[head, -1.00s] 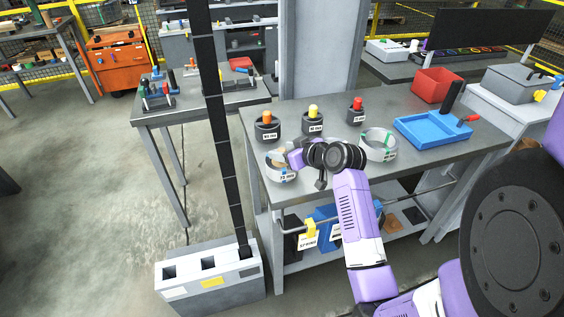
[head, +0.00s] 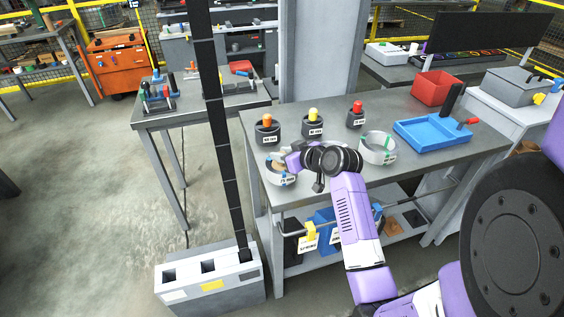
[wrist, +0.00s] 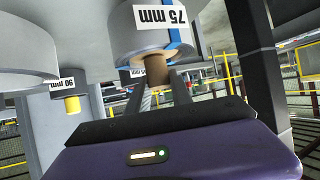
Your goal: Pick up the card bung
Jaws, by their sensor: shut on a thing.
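The card bung (wrist: 157,70) is a brown cylinder that sticks out of the middle of a steel coil marked 75 mm (wrist: 150,28) in the wrist view, which shows the scene upside down. In the head view that coil (head: 281,179) sits at the bench's front left, with the brown bung (head: 278,161) partly hidden by my wrist. My gripper (wrist: 168,82) is shut on the bung's end. In the head view my wrist covers most of the fingers. I cannot tell whether the bung has shifted in the coil.
Another strip coil (head: 378,148) with a green band stands right of my wrist. Behind are dark holders with orange (head: 267,119), yellow (head: 313,115) and red (head: 357,107) tops. A blue tray (head: 432,132) and red bin (head: 436,87) lie to the right. The bench (head: 400,103) has clear room behind.

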